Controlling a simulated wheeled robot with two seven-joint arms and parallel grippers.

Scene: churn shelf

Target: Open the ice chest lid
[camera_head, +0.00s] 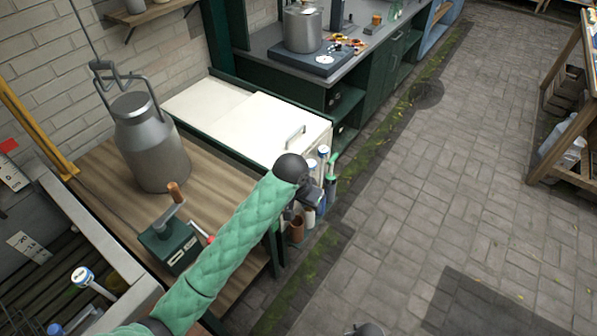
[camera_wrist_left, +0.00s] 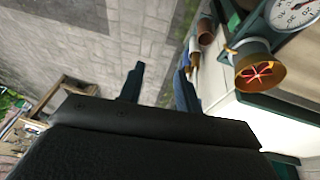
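The ice chest has a white lid (camera_head: 250,125), which lies flat and looks closed. Its metal handle (camera_head: 293,137) stands near the lid's front right edge. My left arm, in a green quilted sleeve, reaches in from the bottom left. My left gripper (camera_head: 316,193) is just in front of the chest, below and right of the handle, and apart from it. In the left wrist view the two dark fingers (camera_wrist_left: 159,82) are spread with nothing between them but paving behind. A white surface (camera_wrist_left: 275,130), probably the chest, shows at the right there.
A milk churn (camera_head: 150,145) and a green box with a crank (camera_head: 168,243) stand on the wooden bench left of the chest. White-capped tubes (camera_head: 310,175) hang at the chest's front, close to my gripper. The paved floor (camera_head: 430,190) at right is open.

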